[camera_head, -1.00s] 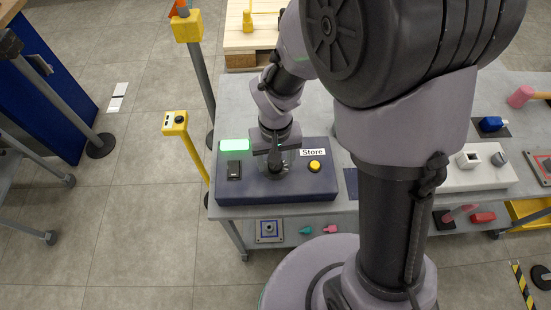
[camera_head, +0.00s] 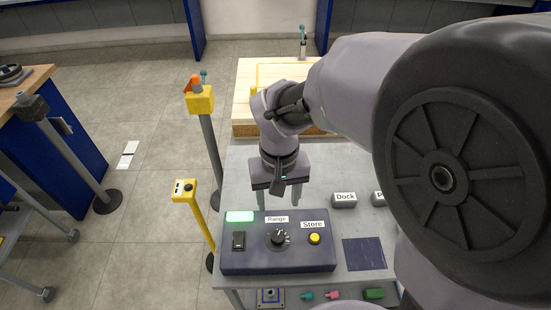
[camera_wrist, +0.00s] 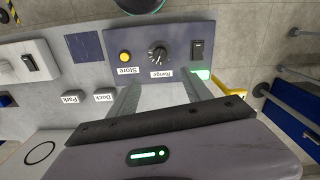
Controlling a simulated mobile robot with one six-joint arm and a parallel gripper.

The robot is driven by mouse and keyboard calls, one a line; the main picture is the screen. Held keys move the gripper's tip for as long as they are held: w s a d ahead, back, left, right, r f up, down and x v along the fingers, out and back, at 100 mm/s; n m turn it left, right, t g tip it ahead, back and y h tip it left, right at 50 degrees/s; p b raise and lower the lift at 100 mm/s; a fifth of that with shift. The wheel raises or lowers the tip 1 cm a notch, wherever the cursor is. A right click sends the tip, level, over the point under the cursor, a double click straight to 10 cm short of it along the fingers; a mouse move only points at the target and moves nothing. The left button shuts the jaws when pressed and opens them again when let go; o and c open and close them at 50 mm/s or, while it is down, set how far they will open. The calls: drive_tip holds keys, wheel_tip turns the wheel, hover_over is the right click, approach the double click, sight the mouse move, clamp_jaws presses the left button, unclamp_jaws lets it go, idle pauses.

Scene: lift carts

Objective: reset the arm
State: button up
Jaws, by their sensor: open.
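My gripper (camera_head: 282,196) hangs from my arm above the grey table, behind the dark control box (camera_head: 236,262). Its two fingers are apart with nothing between them. In the wrist view my gripper (camera_wrist: 160,98) also shows its fingers spread and empty, with the box (camera_wrist: 183,60) beyond them. The box carries a black knob (camera_head: 279,237) labelled Range, a yellow button (camera_head: 314,239) labelled Store, a black rocker switch (camera_head: 239,240) and a lit green indicator (camera_head: 240,216). The gripper is clear of the knob.
Grey blocks labelled Dock (camera_head: 344,200) and Park (camera_wrist: 73,98) stand on the table beside the box. A yellow post (camera_head: 184,190) and a taller post with a yellow head (camera_head: 200,99) stand left of the table.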

idle(0.3)
drive_tip(key=s+d+r+m+t+y+b, duration=0.2)
drive_tip(key=s+d+r+m+t+b, duration=0.2)
drive_tip(key=s, duration=0.7)
wheel_tip(320, 180, up, 3)
drive_tip(key=d+m+t, duration=0.1)
drive_tip(key=d, duration=0.1)
drive_tip(key=shift+s+d+r+m+t+b, duration=0.2)
drive_tip(key=shift+d+m+t+b, duration=0.15)
drive_tip(key=shift+d+m+t, duration=0.05)
